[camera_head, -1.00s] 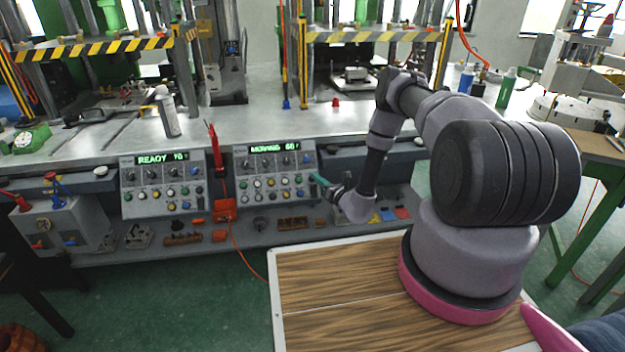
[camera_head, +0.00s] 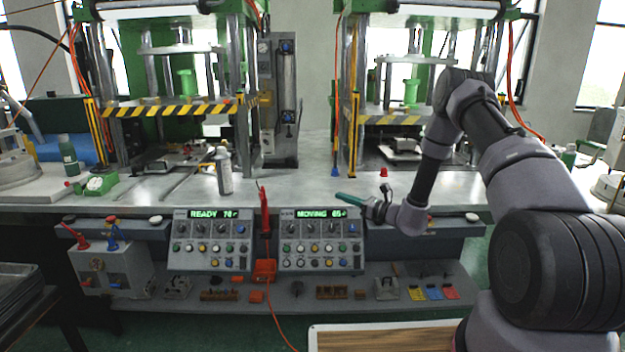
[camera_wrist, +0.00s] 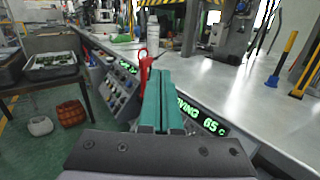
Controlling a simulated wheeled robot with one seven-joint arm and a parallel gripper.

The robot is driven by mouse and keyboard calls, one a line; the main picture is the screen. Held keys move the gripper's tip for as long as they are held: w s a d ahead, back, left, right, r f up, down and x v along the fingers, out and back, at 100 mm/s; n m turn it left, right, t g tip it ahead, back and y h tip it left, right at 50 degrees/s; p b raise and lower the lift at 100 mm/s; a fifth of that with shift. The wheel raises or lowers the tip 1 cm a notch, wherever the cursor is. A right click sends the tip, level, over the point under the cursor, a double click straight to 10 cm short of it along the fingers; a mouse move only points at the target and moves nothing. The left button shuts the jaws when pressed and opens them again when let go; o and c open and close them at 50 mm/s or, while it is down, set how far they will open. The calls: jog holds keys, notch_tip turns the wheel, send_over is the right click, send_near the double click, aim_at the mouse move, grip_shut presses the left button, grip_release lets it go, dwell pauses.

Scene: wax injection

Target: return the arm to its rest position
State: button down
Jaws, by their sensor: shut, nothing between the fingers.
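My gripper (camera_head: 343,198) has teal fingers and is in front of the bench, just above the right control panel (camera_head: 320,243), whose display reads MOVING. In the wrist view the two teal fingers (camera_wrist: 159,100) lie side by side, closed, with nothing between them. My arm bends down from the upper right to the wrist. The fingers point left, along the front edge of the bench. Part of the display is hidden behind the fingers in the wrist view.
The left panel (camera_head: 209,240) reads READY. A red-handled tool (camera_head: 264,212) stands between the panels. A spray can (camera_head: 223,171) and a small red piece (camera_head: 384,172) stand on the metal bench (camera_head: 300,172). Two presses with striped bars (camera_head: 170,110) stand behind.

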jog(key=s+a+r+n+g+h, duration=0.1)
jog(key=s+a+r+n+g, duration=0.1)
jog(key=s+r+n+g, duration=0.75)
jog(key=s+a+r+n+g+h, duration=0.1)
jog(key=s+r+n, duration=0.45)
jog(key=r, duration=0.85)
jog(key=s+d+r+n+t+h, duration=0.2)
jog(key=s+d, duration=0.3)
jog(key=s, duration=0.3)
jog(key=s+d+r+n+t+h, duration=0.2)
jog(key=s+d+r+h, duration=0.3)
jog(key=s, duration=0.2)
jog(key=s+d+r+n+t+h, duration=0.2)
jog(key=s+d+r+h, duration=0.2)
jog(key=s, duration=0.4)
jog(key=shift+s+d+r+t, duration=0.15)
jog(key=shift+s+d+t, duration=0.2)
jog(key=shift+d, duration=0.5)
dwell(2.5)
